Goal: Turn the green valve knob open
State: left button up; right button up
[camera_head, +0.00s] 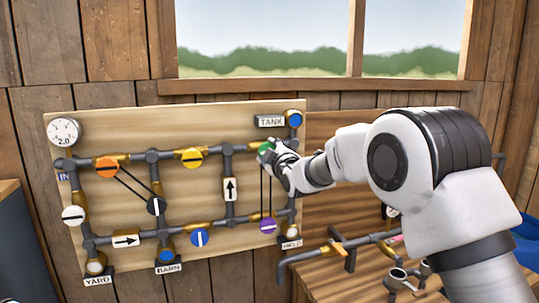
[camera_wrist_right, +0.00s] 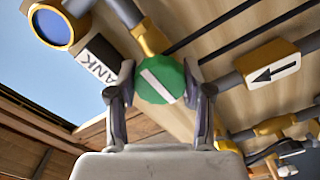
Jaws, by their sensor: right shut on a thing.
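The green valve knob (camera_head: 265,149) sits at the upper right of the pipe board, just below the TANK label. My right gripper (camera_head: 273,154) reaches it from the right and partly hides it. In the right wrist view the green knob (camera_wrist_right: 158,82) is round with a white diagonal stripe. The two fingers of my right gripper (camera_wrist_right: 163,88) stand on either side of it, shut on it. My left gripper is not in view.
The pipe board (camera_head: 190,125) carries other knobs close by: yellow (camera_head: 192,157), orange (camera_head: 107,167), purple (camera_head: 268,226) and blue (camera_head: 200,238). A gauge (camera_head: 63,132) is at its upper left. A wooden bench (camera_head: 345,288) with pipe parts stands at the lower right.

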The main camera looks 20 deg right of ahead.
jog(key=shift+r, duration=0.15)
jog(key=o, duration=1.2)
jog(key=shift+c, duration=0.2)
jog(key=shift+s+a, duration=0.1)
jog(key=shift+a, duration=0.1)
jog(key=s, duration=1.2)
jog(key=shift+d, duration=0.2)
